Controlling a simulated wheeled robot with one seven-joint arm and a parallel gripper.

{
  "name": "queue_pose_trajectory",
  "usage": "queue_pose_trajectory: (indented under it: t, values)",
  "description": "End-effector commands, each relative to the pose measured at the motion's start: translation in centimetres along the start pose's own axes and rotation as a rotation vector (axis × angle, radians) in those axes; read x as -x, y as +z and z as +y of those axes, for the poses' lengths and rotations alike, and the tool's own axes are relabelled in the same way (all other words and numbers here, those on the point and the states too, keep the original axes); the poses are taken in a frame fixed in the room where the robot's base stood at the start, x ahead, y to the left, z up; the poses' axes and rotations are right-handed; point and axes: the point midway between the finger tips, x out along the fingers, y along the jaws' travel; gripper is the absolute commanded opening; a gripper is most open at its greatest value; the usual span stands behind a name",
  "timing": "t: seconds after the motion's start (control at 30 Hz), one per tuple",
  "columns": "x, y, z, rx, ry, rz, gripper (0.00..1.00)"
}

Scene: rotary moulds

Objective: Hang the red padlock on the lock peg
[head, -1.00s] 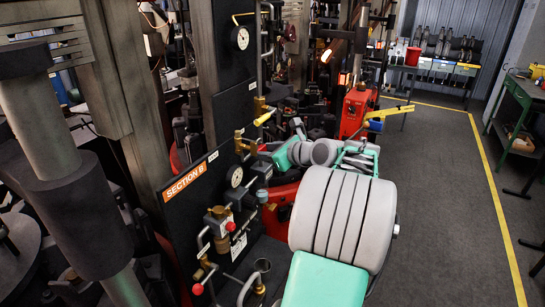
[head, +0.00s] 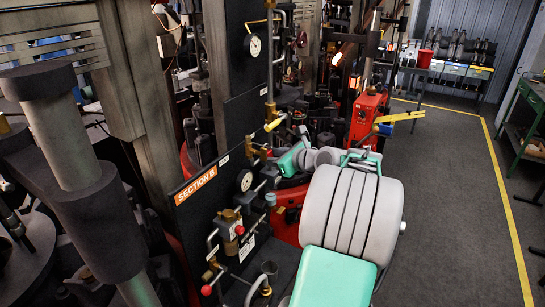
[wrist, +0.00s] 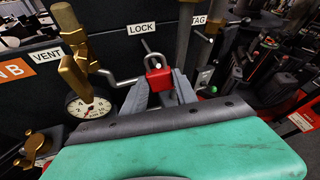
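The red padlock (wrist: 158,80) is in the middle of the wrist view, upright with its shackle on top. My gripper (wrist: 160,88) has one grey finger on each side of it, and they appear to close on its body. Behind and above it is the black panel with the LOCK label (wrist: 141,28). A thin metal peg (wrist: 147,46) under this label reaches down toward the shackle. I cannot tell whether the shackle touches or is around the peg. In the head view my arm hides the fingers and the padlock.
Left of the padlock are a bent metal pipe (wrist: 122,80), a brass valve (wrist: 75,55) and a round gauge (wrist: 88,107). A TAG label (wrist: 199,20) is to the right. The SECTION B panel (head: 196,187) stands beside my arm. Open floor (head: 445,210) lies to the right.

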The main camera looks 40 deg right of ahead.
Motion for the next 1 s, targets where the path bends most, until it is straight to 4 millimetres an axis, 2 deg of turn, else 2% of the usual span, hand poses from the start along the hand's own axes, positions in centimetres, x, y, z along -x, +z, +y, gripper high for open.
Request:
queue_pose_trajectory:
  t: [0.03,0.3,0.57,0.67,0.9,1.0]
  values:
    - [0.0,-0.1,0.0,-0.001,0.000,0.001,0.39]
    - [0.0,-0.1,0.0,-0.001,0.000,0.001,0.59]
    - [0.2,-0.1,0.0,-0.001,-0.001,0.001,0.59]
    - [1.4,-0.2,-0.1,-0.001,-0.004,0.000,0.59]
    - [6.3,-0.3,-0.1,0.000,-0.005,0.001,0.59]
    - [7.5,-0.2,-0.1,0.000,-0.003,0.000,0.59]
